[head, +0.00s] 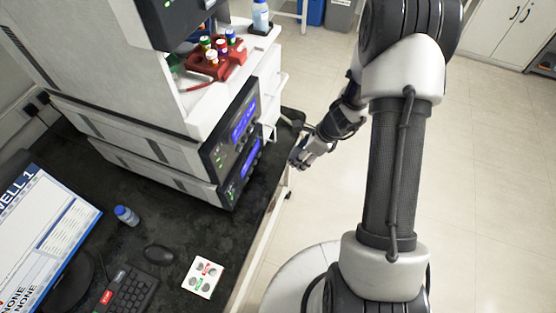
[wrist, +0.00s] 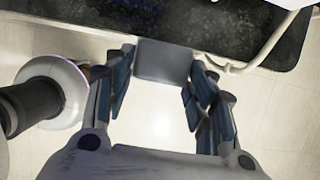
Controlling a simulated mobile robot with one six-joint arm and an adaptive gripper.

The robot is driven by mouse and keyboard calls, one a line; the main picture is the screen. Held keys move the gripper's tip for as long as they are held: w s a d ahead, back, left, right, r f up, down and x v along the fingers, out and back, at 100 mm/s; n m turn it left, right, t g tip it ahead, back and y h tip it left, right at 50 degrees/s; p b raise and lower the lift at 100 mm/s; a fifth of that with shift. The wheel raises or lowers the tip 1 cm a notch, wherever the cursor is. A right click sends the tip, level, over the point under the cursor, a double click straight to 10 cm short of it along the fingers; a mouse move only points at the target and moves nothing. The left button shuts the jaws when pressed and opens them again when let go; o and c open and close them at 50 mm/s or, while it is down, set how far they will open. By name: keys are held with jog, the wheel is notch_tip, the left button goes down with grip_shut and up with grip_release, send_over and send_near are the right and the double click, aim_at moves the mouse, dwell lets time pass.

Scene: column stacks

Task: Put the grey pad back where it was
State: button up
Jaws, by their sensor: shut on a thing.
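The grey pad (wrist: 163,60) is a small dark grey rectangle in the wrist view. It sits between the fingertips of my gripper (wrist: 161,80), with a blue-sided finger at each side. My gripper is shut on it. The pad is close to the edge of the black bench top (wrist: 150,22); whether it touches the bench I cannot tell. In the head view my gripper (head: 301,157) is beside the bench's right edge, to the right of the instrument stack (head: 232,150). The pad cannot be made out there.
A red rack (head: 228,72) with several capped vials and a bottle (head: 261,17) stand on top of the stack. A small bottle (head: 126,215), mouse (head: 159,254), keyboard (head: 130,289) and marked card (head: 202,277) lie on the bench.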

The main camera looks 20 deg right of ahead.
jog(key=w+a, duration=0.1)
jog(key=a, duration=0.1)
jog(key=w+a+f, duration=0.1)
jog(key=w+a, duration=0.1)
jog(key=w+a+b, duration=0.1)
jog(key=a, duration=0.1)
jog(key=shift+w+a+f, duration=0.2)
jog(key=shift+w+f, duration=0.05)
jog(key=shift+f, duration=0.05)
jog(key=shift+d+f, duration=0.1)
jog(key=shift+f, duration=0.35)
jog(key=shift+w+a+f+b, duration=0.1)
jog(key=shift+f+b, duration=0.65)
jog(key=shift+f, duration=0.4)
jog(key=shift+a+f+b, duration=0.1)
jog(key=shift+f+b, duration=0.6)
jog(key=shift+f, duration=0.4)
jog(key=shift+f, duration=0.15)
jog(key=o, duration=1)
